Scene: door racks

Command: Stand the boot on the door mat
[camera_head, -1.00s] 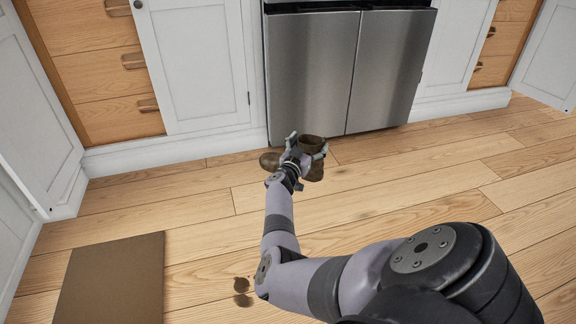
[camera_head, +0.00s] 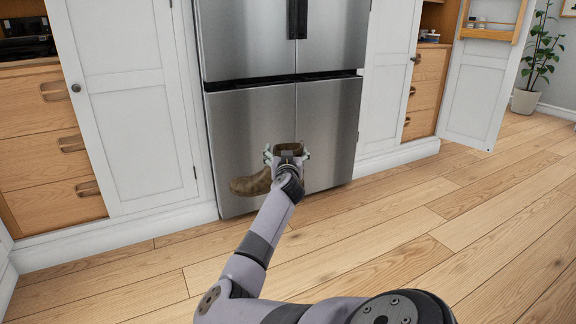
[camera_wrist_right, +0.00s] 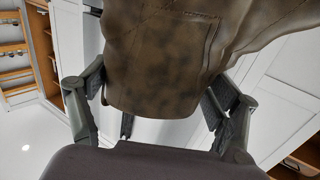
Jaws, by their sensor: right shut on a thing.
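A brown boot (camera_head: 252,183) is held up in front of the steel fridge doors, its toe pointing left and its shaft upward. My right gripper (camera_head: 287,155) is shut on the boot's shaft. In the right wrist view the boot (camera_wrist_right: 165,60) fills the upper middle, between the two fingers of the right gripper (camera_wrist_right: 160,100). The door mat is not in the head view now. My left gripper is not in view.
The steel fridge (camera_head: 240,125) stands close behind the boot. White cabinet doors (camera_head: 130,90) and wooden drawers (camera_head: 45,140) flank it. A potted plant (camera_head: 526,98) stands at the far right. The wooden floor (camera_head: 400,240) at the right is clear.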

